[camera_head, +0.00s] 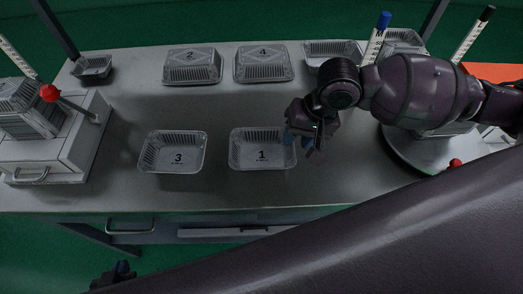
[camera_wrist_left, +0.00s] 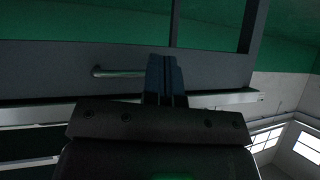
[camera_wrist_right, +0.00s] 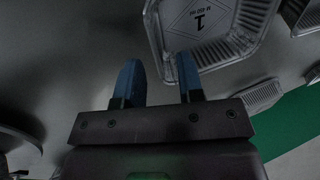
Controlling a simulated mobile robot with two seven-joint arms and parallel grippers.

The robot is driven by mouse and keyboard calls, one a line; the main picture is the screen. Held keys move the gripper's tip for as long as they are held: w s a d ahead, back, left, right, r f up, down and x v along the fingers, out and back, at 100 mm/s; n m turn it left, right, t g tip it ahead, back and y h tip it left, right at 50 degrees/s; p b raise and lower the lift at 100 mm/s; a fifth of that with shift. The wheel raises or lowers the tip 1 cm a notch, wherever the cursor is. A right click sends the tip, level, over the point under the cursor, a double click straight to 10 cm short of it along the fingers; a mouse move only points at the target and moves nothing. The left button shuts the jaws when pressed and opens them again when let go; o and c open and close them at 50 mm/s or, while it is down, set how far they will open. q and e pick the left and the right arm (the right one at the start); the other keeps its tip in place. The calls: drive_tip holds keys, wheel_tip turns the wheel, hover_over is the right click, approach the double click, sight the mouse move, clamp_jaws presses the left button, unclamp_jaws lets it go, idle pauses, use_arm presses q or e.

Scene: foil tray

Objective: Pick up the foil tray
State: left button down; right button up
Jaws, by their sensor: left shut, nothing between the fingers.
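Foil tray 1 (camera_head: 262,150) sits open side up near the middle of the table, with foil tray 3 (camera_head: 173,154) to its left. My right gripper (camera_head: 303,142) is at the right rim of tray 1, fingers apart. In the right wrist view, tray 1 (camera_wrist_right: 215,50) lies just beyond the open fingers (camera_wrist_right: 158,80), and its near corner shows in line with the gap between them. I cannot tell whether they touch it. My left gripper (camera_head: 122,267) is low, in front of the table, its fingers (camera_wrist_left: 162,75) shut and empty.
Upturned trays 2 (camera_head: 192,66) and 4 (camera_head: 264,63) sit at the back, beside another tray (camera_head: 332,50). A white press with a red-knobbed lever (camera_head: 48,93) stands at left. More equipment stands at right behind my arm.

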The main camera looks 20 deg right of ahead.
sight(293, 144)
drive_tip(key=b+x, duration=0.1)
drive_tip(key=x, duration=0.2)
drive_tip(key=shift+w+f, duration=0.15)
drive_tip(key=shift+f, duration=0.25)
drive_tip(key=shift+r, duration=0.1)
clamp_jaws()
